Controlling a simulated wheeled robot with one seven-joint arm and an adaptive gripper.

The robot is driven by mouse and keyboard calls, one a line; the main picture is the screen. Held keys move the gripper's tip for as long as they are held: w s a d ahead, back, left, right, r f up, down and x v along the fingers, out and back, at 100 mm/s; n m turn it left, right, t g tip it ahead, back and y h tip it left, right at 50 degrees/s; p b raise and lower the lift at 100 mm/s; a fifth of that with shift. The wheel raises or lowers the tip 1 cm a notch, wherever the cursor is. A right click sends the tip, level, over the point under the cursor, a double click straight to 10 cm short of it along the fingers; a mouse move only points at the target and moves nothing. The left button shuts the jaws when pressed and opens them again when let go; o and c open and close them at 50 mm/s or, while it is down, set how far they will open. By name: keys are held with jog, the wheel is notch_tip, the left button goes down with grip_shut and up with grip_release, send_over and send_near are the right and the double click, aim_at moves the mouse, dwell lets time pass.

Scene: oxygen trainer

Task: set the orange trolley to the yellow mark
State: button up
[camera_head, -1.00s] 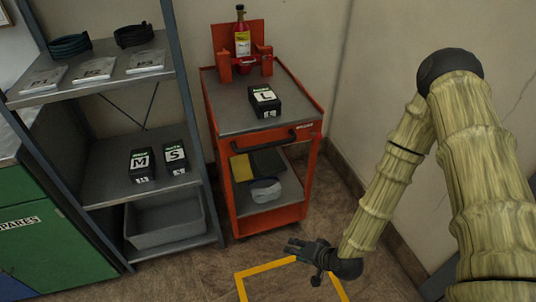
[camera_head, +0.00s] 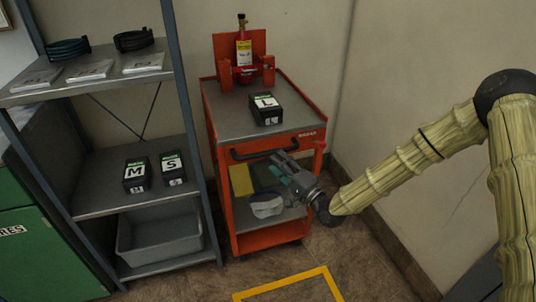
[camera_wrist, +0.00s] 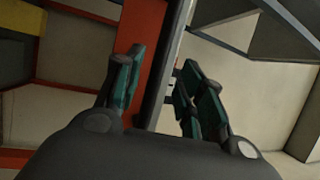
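The orange trolley (camera_head: 265,238) stands against the back wall, right of the shelf. Its dark handle (camera_head: 262,151) runs across the front below the top. The yellow mark (camera_head: 290,282) is a floor outline in front of the trolley, partly cut off by the lower picture edge. My gripper (camera_head: 278,160) is at the trolley's front, just below the handle's right part. In the wrist view my gripper (camera_wrist: 158,82) is open, with its fingers apart. An orange strip and a dark bar show between them; I cannot tell whether they touch.
The metal shelf (camera_head: 100,205) stands close on the left. Floor in front is clear.

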aim_at(268, 151)
jog(key=shift+x, duration=2.95)
jog(key=shift+c, duration=0.5)
grip_shut()
